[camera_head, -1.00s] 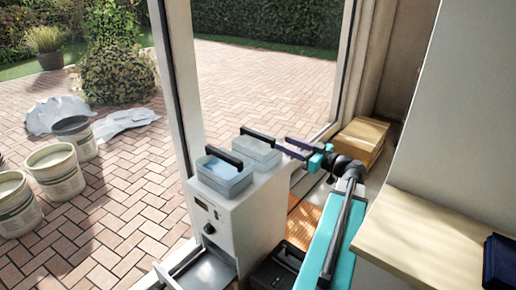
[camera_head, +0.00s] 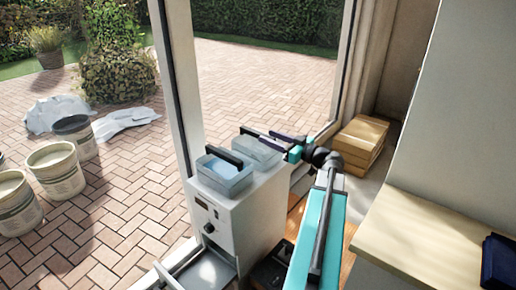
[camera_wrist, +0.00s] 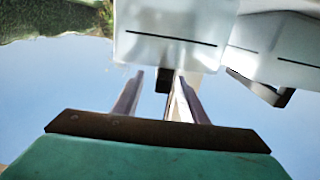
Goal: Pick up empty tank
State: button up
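Two clear tanks with black bar handles sit side by side on a white machine. The nearer tank (camera_head: 224,174) holds bluish liquid. The farther tank (camera_head: 256,153) looks pale, with no blue liquid visible. My gripper (camera_head: 276,137) reaches in from the right at the height of the farther tank's handle (camera_head: 257,135). In the wrist view, the two fingers (camera_wrist: 160,78) stand apart, with the dark handle end (camera_wrist: 163,84) between their tips. The farther tank (camera_wrist: 170,30) fills the top middle there. Contact with the handle cannot be told.
The white machine (camera_head: 234,222) stands beside a window frame (camera_head: 182,80). The nearer tank's handle (camera_wrist: 262,90) lies close to the right in the wrist view. Stacked boxes (camera_head: 360,142) and a wooden worktop (camera_head: 425,240) are to the right. Buckets (camera_head: 56,170) stand outside.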

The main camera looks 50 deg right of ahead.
aim_at(257, 132)
jog(key=shift+w, duration=0.7)
jog(key=shift+w+a+f, duration=0.1)
jog(key=shift+w+a, duration=0.15)
jog(key=shift+w, duration=1.05)
jog(key=shift+w+a+f, duration=0.1)
jog(key=shift+w+a, duration=0.1)
jog(key=shift+w, duration=1.05)
grip_shut()
